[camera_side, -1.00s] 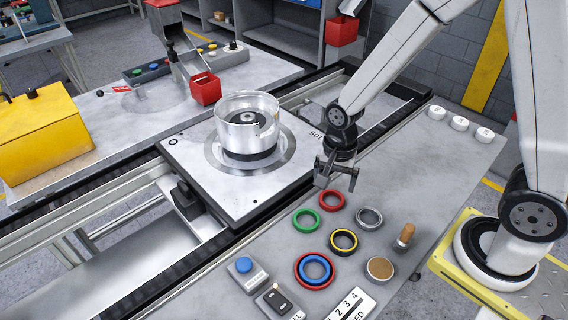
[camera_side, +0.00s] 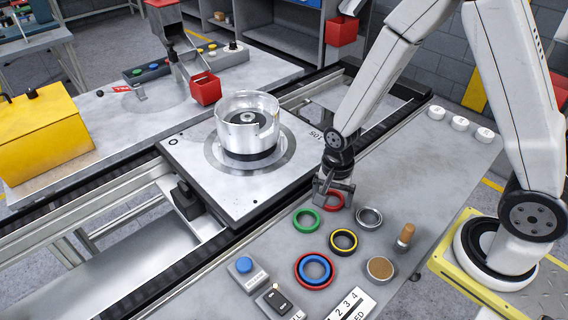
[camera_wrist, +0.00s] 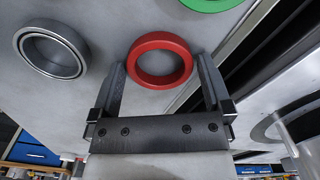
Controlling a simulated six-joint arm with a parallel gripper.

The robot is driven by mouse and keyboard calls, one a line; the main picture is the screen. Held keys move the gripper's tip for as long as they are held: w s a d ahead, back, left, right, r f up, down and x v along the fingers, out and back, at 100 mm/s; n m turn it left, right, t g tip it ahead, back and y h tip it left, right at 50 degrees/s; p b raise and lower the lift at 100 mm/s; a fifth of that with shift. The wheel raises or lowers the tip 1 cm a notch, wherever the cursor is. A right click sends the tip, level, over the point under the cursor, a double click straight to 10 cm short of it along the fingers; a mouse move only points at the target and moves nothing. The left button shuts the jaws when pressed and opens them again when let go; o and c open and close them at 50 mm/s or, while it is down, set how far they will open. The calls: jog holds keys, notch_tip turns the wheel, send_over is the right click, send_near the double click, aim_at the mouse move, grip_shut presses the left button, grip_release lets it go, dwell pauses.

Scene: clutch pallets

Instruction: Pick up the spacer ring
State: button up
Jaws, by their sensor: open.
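Several rings lie flat on the grey bench; the pictures do not label which is the spacer ring. A red ring (camera_side: 335,208) is at my gripper (camera_side: 333,201) and is partly hidden by it in the side view. In the wrist view the red ring (camera_wrist: 160,82) shows between the two fingertips of my open gripper (camera_wrist: 160,62), with a finger on each side. I cannot tell whether the fingers touch it. A silver ring (camera_side: 356,218) lies to its right, and it shows at the left of the wrist view (camera_wrist: 22,48). A green ring (camera_side: 295,221) lies to its left.
A black and yellow ring (camera_side: 333,244) and a red ring around a blue one (camera_side: 298,275) lie nearer the camera. A wooden-topped peg (camera_side: 405,236) stands at right. A metal housing (camera_side: 230,135) sits on a pallet (camera_side: 190,165) behind.

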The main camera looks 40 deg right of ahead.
dwell(0.4)
jog(key=c, duration=0.9)
jog(key=shift+c, duration=0.2)
jog(key=shift+r, duration=0.15)
notch_tip(320, 180, up, 10)
dwell(0.6)
